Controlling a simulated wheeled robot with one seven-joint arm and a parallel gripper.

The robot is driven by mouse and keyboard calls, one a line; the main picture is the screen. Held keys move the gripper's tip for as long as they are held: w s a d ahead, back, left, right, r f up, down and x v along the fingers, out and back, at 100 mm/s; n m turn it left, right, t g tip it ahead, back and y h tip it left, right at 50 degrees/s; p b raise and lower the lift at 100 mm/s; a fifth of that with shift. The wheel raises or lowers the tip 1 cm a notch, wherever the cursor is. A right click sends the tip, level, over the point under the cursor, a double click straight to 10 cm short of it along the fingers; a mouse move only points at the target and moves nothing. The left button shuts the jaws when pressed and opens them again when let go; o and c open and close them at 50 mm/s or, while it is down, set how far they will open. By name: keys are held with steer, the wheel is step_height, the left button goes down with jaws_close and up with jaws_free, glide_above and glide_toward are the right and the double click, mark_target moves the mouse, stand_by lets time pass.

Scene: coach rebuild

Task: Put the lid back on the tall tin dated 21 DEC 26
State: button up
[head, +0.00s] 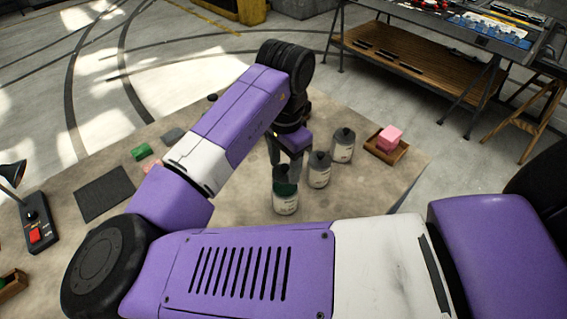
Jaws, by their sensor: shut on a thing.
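Three tins with pale labels stand on the table in the head view: a front tin with a green band (286,204), a middle tin (319,172) and a back tin (343,147). The middle and back tins have dark tops. The dates on the labels are too small to read. My gripper (285,165) points down right over the front tin and is shut on a dark lid-like piece (286,174). I cannot tell whether this piece touches the tin or is just above it.
A wooden tray (378,150) with a pink block (390,138) stands right of the tins. A dark mat (103,193), a green block (141,151) and a box with a red button (37,233) are at left. My arm hides much of the table (245,205).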

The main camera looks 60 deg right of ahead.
steer(key=shift+f+b, duration=1.8)
steer(key=shift+f, duration=0.8)
steer(key=shift+f+p, duration=0.1)
steer(key=shift+p, duration=0.25)
stand_by(0.9)
steer(key=o, duration=1.9)
steer(key=shift+s+r+p, duration=0.1)
steer(key=shift+r+p, duration=2.75)
steer(key=shift+r, duration=0.7)
